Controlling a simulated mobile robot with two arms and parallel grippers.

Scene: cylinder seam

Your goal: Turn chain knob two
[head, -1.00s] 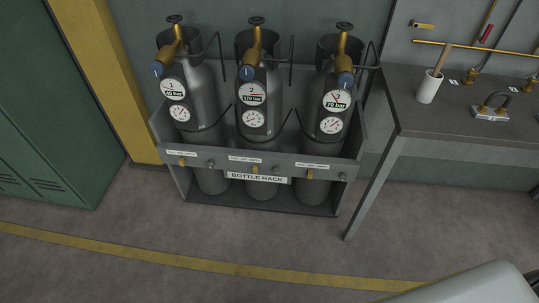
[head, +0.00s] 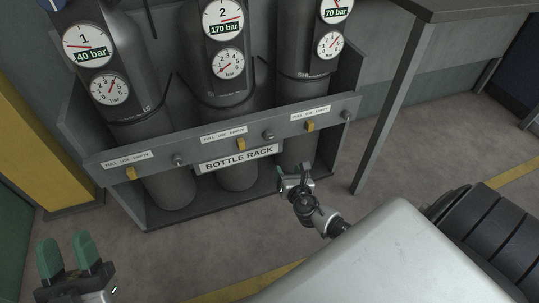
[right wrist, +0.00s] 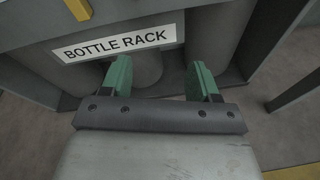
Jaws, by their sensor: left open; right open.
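The bottle rack's front rail (head: 235,131) carries small grey chain knobs. The middle one, chain knob two (head: 268,135), sits right of bottle two's yellow slider (head: 214,144). It is out of frame in the right wrist view. My left gripper (head: 75,255) is open and empty at the lower left, apart from the rack. My right gripper (right wrist: 163,76) is open and empty, with its green fingers below the BOTTLE RACK sign (right wrist: 115,42).
Gas bottles one (head: 128,100), two (head: 230,88) and three (head: 309,85) stand in the rack. Knob one (head: 178,159) and knob three (head: 346,115) sit on the same rail. A workbench leg (head: 386,115) stands to the right. The floor before the rack is free.

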